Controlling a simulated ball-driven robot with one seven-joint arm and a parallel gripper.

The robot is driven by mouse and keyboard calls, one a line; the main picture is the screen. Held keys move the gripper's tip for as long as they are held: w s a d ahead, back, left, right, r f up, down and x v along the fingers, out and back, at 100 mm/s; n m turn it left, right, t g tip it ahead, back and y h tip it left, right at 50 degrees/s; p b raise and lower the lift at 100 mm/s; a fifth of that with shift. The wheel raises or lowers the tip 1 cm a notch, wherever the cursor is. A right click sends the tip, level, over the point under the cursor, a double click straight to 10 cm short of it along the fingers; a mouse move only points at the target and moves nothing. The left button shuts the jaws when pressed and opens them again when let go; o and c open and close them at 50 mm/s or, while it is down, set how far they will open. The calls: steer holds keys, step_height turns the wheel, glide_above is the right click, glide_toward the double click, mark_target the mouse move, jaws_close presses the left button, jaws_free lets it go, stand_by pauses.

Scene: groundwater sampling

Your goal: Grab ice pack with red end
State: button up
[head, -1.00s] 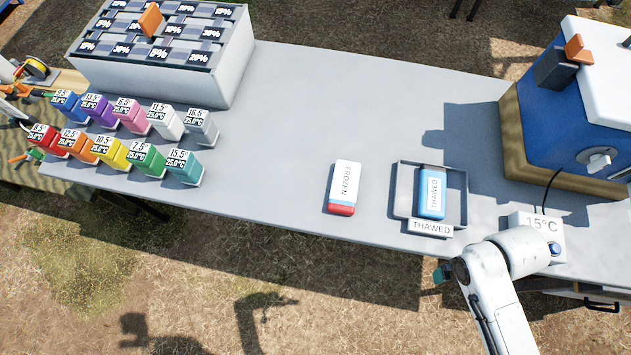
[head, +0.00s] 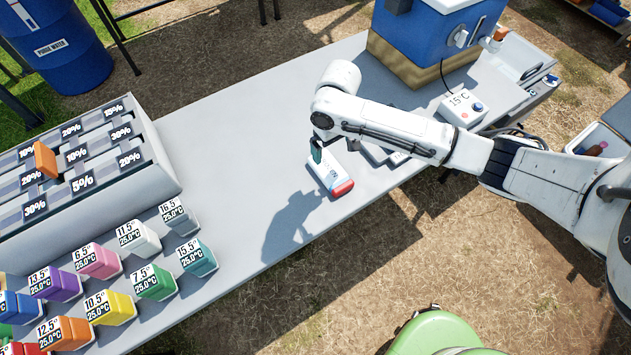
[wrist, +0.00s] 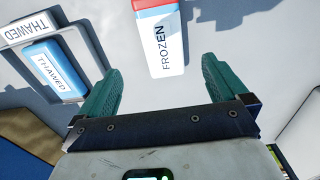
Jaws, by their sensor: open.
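The ice pack with the red end (head: 329,174) lies flat on the grey table, white with a red end and the label FROZEN. The same ice pack also shows in the wrist view (wrist: 164,40), ahead of the fingers and roughly between their lines. My gripper (wrist: 158,80) is open and empty, with its two green fingers apart and pointing toward the pack. In the head view my gripper (head: 317,150) is over the label end of the pack, mostly hidden by my arm. A blue ice pack labelled THAWED (wrist: 58,72) lies in a tray (wrist: 84,58) to the left in the wrist view.
A blue cooler (head: 430,38) stands at the back right, with a white 15°C box (head: 463,107) beside it. A grey rack with percentage labels (head: 165,165) and several coloured bottles (head: 155,284) stand at the left. The table between rack and pack is clear.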

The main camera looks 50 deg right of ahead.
glide_above(330, 169)
steer(key=f, duration=0.5)
steer(key=shift+a, duration=0.25)
steer(key=shift+s+d+f+p, duration=0.1)
steer(key=shift+f+p, duration=0.1)
steer(key=shift+f, duration=1.25)
steer(key=shift+d+f+p, duration=0.1)
steer(key=shift+f+p, duration=0.1)
steer(key=shift+f, duration=1.2)
steer(key=c, duration=1.2)
steer(key=shift+c, duration=0.4)
steer(key=shift+r, duration=0.25)
